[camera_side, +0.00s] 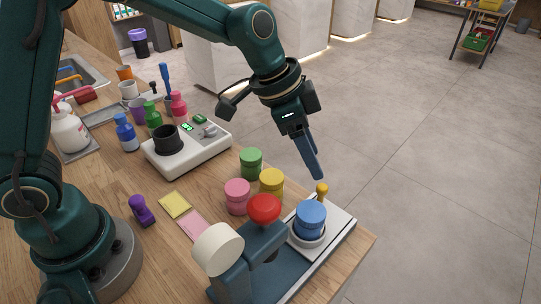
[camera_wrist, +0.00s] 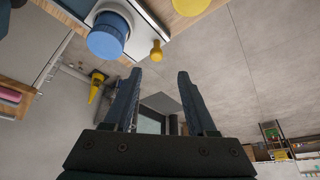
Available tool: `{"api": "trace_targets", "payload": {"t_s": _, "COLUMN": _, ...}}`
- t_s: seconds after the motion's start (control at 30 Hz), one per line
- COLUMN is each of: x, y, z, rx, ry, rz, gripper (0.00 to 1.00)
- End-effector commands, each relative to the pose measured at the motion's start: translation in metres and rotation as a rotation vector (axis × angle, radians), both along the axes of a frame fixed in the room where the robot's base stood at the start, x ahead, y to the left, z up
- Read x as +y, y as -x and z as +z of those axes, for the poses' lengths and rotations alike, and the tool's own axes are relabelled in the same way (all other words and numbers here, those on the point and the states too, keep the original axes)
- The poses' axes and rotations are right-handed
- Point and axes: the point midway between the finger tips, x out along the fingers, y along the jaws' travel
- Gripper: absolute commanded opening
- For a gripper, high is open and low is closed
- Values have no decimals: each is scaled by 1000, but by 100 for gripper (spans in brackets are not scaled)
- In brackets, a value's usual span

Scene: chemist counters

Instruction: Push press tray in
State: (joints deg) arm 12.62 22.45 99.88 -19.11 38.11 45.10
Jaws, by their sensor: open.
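The press (camera_side: 252,242) is a blue-grey frame with a red knob (camera_side: 264,208) and a cream round part, near the counter's front edge. Its white press tray (camera_side: 341,222) sticks out to the right, with a blue jar (camera_side: 311,215) standing in a round holder. A yellow knob (camera_side: 321,189) stands at the tray's outer end. The blue jar (camera_wrist: 106,38) and yellow knob (camera_wrist: 156,50) also show in the wrist view, at the top. My gripper (camera_side: 314,174) is above and beside the yellow knob, fingers pointing down. In the wrist view the fingers (camera_wrist: 160,78) are apart, with nothing held.
Yellow (camera_side: 271,182), green (camera_side: 251,162) and pink (camera_side: 237,196) jars stand just behind the press. A white device with a black cup (camera_side: 168,141) sits farther back, near several bottles. Open floor lies beyond the counter's right edge.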

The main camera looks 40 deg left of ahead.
Motion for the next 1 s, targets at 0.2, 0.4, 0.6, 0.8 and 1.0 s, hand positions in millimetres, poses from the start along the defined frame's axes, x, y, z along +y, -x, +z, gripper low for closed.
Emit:
{"api": "trace_targets", "payload": {"t_s": 0.2, "x": -7, "y": 2, "z": -22, "rx": 34, "ry": -7, "rz": -11, "gripper": 57}}
{"api": "trace_targets", "payload": {"t_s": 0.4, "x": -13, "y": -5, "z": -45, "rx": 33, "ry": -8, "rz": -11, "gripper": 57}}
{"api": "trace_targets", "payload": {"t_s": 0.6, "x": -16, "y": -9, "z": -57, "rx": 30, "ry": -8, "rz": -9, "gripper": 57}}
{"api": "trace_targets", "payload": {"t_s": 0.8, "x": -17, "y": -10, "z": -58, "rx": 28, "ry": -7, "rz": -8, "gripper": 57}}
{"api": "trace_targets", "payload": {"t_s": 1.0, "x": -16, "y": -9, "z": -58, "rx": 29, "ry": -8, "rz": -8, "gripper": 7}}
